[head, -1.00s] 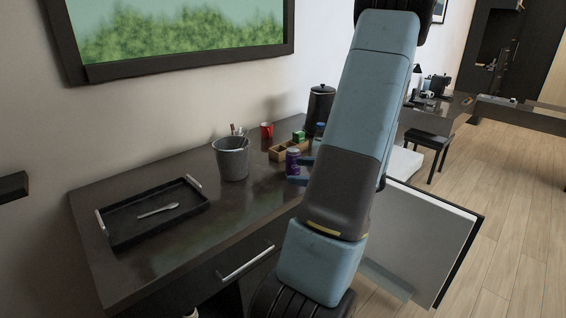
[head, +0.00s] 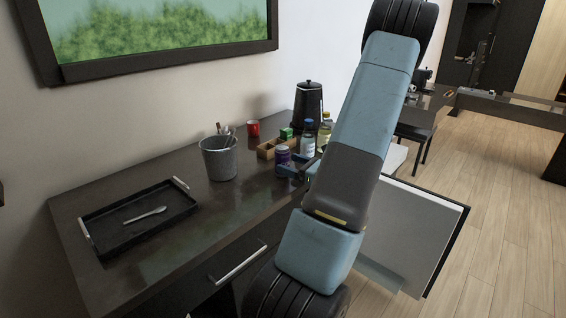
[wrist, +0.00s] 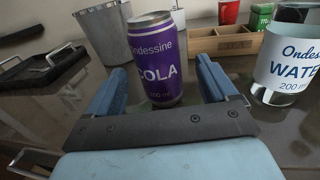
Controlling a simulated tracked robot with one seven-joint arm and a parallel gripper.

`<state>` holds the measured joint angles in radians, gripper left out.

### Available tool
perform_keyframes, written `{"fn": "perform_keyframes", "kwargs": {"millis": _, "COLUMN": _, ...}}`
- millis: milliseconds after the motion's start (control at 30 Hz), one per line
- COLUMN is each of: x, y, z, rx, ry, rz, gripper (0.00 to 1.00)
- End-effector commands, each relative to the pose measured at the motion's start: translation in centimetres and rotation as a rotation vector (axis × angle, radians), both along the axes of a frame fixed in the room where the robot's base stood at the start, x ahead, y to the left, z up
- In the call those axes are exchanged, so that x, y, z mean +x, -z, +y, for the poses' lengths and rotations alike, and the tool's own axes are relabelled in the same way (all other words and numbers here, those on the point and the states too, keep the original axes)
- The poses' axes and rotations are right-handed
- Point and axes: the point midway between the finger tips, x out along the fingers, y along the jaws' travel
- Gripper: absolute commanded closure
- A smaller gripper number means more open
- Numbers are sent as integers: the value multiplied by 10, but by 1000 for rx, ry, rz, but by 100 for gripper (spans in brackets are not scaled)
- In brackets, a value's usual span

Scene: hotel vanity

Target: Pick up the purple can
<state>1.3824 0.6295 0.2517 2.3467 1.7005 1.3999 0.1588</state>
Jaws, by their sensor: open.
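The purple can (head: 283,155) stands upright on the dark vanity top, near its front edge, in the head view. In the wrist view the purple can (wrist: 158,62) reads "COLA" and stands just ahead of my gripper (wrist: 166,88), in line with the gap between its blue fingers. My gripper is open and empty. In the head view the fingers (head: 292,170) show low beside the can, partly hidden by my arm. I cannot tell whether they touch the can.
A water bottle (wrist: 289,62) stands close to the right finger. A wooden box (wrist: 225,42), a red cup (head: 253,128) and a dark canister (head: 307,105) are behind. A grey bin (head: 219,160) stands left of the can, and a black tray (head: 105,232) with a spoon is farther left.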

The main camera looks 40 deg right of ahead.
Motion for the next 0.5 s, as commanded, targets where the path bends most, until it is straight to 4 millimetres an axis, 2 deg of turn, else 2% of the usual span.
{"fn": "perform_keyframes", "kwargs": {"millis": 267, "x": 14, "y": 0, "z": 5, "rx": -1, "ry": -3, "rz": 0, "gripper": 14}}
{"fn": "perform_keyframes", "kwargs": {"millis": 500, "x": 45, "y": 1, "z": 12, "rx": -2, "ry": -2, "rz": 0, "gripper": 14}}
